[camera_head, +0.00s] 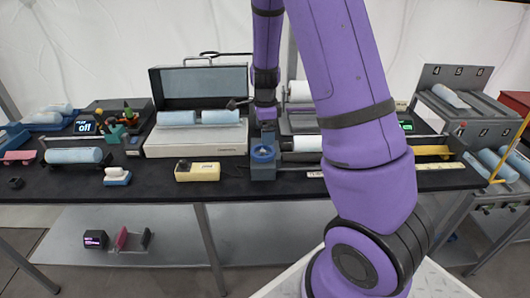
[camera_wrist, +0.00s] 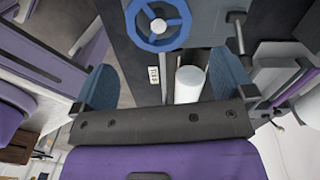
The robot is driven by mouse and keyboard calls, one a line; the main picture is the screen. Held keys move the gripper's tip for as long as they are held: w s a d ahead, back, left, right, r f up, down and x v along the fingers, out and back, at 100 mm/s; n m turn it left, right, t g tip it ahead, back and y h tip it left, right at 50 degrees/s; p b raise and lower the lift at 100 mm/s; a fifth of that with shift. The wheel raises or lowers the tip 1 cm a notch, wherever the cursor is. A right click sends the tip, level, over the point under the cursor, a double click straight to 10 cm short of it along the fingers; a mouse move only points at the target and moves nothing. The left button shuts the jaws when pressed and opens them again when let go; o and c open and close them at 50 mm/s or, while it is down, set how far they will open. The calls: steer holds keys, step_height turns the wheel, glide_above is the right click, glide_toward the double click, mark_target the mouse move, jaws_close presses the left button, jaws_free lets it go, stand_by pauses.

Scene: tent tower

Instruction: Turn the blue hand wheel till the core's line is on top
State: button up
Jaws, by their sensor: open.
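The blue hand wheel (camera_head: 263,153) sits on the front of a blue-grey block (camera_head: 262,172) at the table's middle. In the wrist view the wheel (camera_wrist: 183,27) shows its spokes and pale hub. My gripper (camera_head: 265,112) hangs above and behind the wheel in the head view. In the wrist view its two blue-grey fingers (camera_wrist: 164,80) are spread, with nothing held and the wheel beyond them. A white cylinder (camera_wrist: 190,84), perhaps the core, lies beside the wheel's block; it also shows in the head view (camera_head: 306,143). I see no line on it.
A grey open case (camera_head: 195,138) with pale blue rolls stands left of the wheel. A yellow box (camera_head: 197,172) sits in front of it. My purple arm hides much of the table right of the wheel.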

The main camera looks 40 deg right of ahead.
mark_target(265, 150)
step_height(265, 150, down, 9)
steer(key=shift+r, duration=0.1)
stand_by(0.3)
steer(key=c, duration=0.7)
